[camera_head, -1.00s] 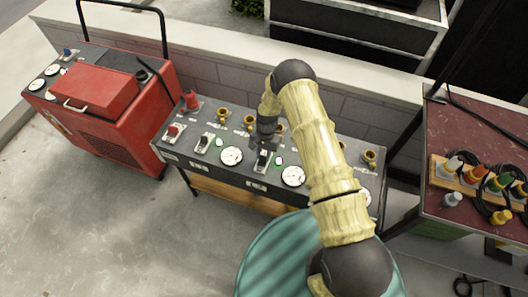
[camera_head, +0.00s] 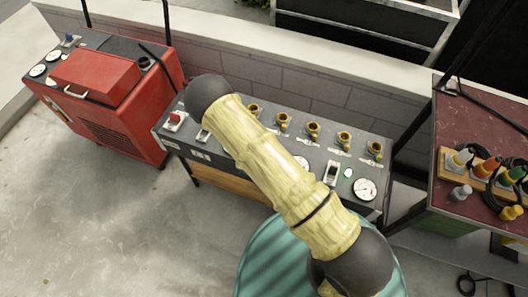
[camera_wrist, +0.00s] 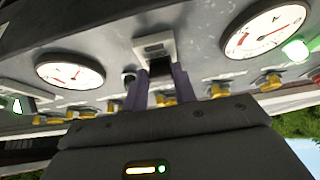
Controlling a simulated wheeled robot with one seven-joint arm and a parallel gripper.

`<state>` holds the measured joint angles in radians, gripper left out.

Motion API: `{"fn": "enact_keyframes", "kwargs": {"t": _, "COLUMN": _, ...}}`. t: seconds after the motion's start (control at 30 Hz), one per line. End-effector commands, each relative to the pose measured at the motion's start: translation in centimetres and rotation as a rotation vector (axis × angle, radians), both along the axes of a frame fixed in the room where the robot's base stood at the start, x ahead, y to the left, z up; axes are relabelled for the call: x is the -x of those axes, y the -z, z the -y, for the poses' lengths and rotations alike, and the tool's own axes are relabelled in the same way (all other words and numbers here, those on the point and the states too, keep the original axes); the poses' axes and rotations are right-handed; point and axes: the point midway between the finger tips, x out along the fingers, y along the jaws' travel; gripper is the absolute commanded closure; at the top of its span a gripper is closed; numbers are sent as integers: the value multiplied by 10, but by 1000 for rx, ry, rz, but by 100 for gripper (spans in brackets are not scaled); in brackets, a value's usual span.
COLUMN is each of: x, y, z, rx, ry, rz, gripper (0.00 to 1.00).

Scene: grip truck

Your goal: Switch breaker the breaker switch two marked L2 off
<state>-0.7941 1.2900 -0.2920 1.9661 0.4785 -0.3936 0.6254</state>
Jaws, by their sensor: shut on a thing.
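In the wrist view my gripper (camera_wrist: 158,85) has its two purple fingers closed on the dark lever of a breaker switch (camera_wrist: 155,48) with a pale plate. This switch sits between two round white dials. I cannot read its label or tell its lever position. In the camera_head view my arm hides my gripper and the middle of the grey panel (camera_head: 374,135). Another breaker switch (camera_head: 332,173) shows uncovered to the right of my arm, and part of one shows to the left (camera_head: 203,136).
The panel also has dials (camera_head: 364,188), green lamps (camera_head: 347,173) and a back row of yellow sockets (camera_head: 313,131). A red machine (camera_head: 130,115) stands left. A dark red table (camera_head: 455,110) with coloured plugs stands right. A low block wall (camera_head: 310,90) runs behind.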

Motion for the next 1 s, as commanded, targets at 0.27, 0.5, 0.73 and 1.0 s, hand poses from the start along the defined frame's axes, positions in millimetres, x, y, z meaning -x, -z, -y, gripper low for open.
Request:
{"fn": "enact_keyframes", "kwargs": {"t": 0.27, "x": 3, "y": 3, "z": -2, "rx": 25, "ry": -1, "rz": 71, "gripper": 96}}
{"fn": "enact_keyframes", "kwargs": {"t": 0.5, "x": 3, "y": 2, "z": -2, "rx": 26, "ry": 0, "rz": 77, "gripper": 96}}
{"fn": "enact_keyframes", "kwargs": {"t": 0.73, "x": 4, "y": 3, "z": -2, "rx": 26, "ry": -1, "rz": 76, "gripper": 59}}
{"fn": "enact_keyframes", "kwargs": {"t": 1.0, "x": 4, "y": 3, "z": -1, "rx": 27, "ry": 1, "rz": 74, "gripper": 51}}
